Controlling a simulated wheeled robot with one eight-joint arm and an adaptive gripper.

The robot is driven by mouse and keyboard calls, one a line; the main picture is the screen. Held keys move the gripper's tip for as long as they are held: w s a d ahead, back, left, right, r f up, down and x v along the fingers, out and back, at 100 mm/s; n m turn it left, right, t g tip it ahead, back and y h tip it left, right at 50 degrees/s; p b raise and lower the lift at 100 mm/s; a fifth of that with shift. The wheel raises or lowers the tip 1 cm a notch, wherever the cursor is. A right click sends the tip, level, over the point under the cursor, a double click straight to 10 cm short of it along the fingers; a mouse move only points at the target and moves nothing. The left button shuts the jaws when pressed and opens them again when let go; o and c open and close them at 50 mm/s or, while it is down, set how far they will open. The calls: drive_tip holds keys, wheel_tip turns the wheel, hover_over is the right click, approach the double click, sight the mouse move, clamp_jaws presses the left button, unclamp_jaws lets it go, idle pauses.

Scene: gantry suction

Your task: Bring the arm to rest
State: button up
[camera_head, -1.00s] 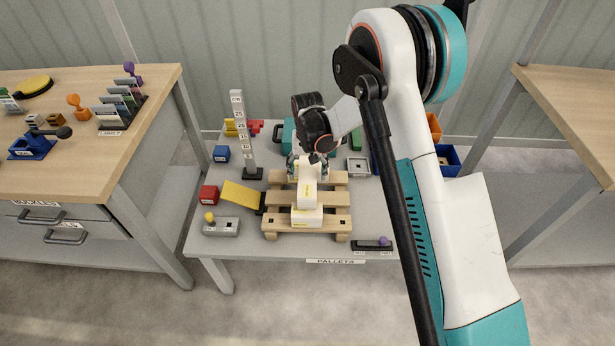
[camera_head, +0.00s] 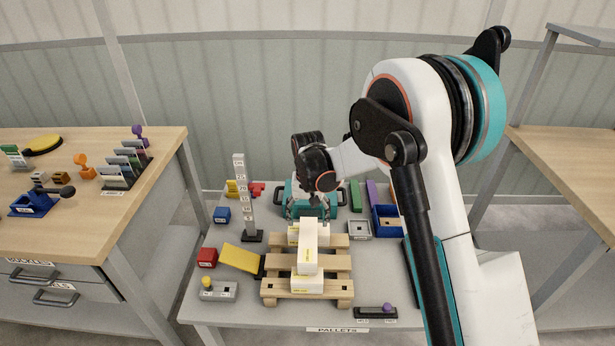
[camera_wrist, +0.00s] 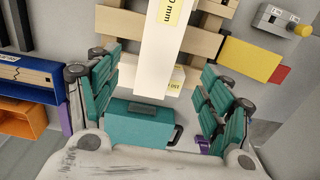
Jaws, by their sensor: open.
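My gripper (camera_head: 312,212) hangs over the back edge of the wooden pallet (camera_head: 335,283) on the grey table. In the wrist view its teal fingers (camera_wrist: 160,88) are wide apart, with nothing held between them. A long white box (camera_head: 308,252) lies on other white boxes on the pallet. In the wrist view the long box (camera_wrist: 166,50) runs toward the gap between the fingers. A teal case (camera_wrist: 140,127) with a dark handle shows below and between them. In the head view the gripper partly hides that case.
A grey post with numbers (camera_head: 242,195), a yellow ramp (camera_head: 240,258) and a red block (camera_head: 206,257) stand left of the pallet. A blue bin (camera_head: 386,222) and a grey tray (camera_head: 359,230) are right of it. Wooden workbenches flank the table.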

drive_tip(key=s+d+r+t, duration=0.2)
drive_tip(key=s+d+r, duration=0.35)
drive_tip(key=r, duration=0.45)
drive_tip(key=s+d+r+t, duration=0.1)
drive_tip(key=s+d+r, duration=0.45)
drive_tip(key=r, duration=0.45)
drive_tip(key=s+d+r+t, duration=0.1)
drive_tip(key=s+d, duration=0.3)
drive_tip(key=s, duration=0.6)
drive_tip(key=s+d+r+t, duration=0.1)
drive_tip(key=s+d+t, duration=0.2)
drive_tip(key=s, duration=0.7)
drive_tip(key=shift+d+r, duration=0.25)
drive_tip(key=shift+d, duration=0.5)
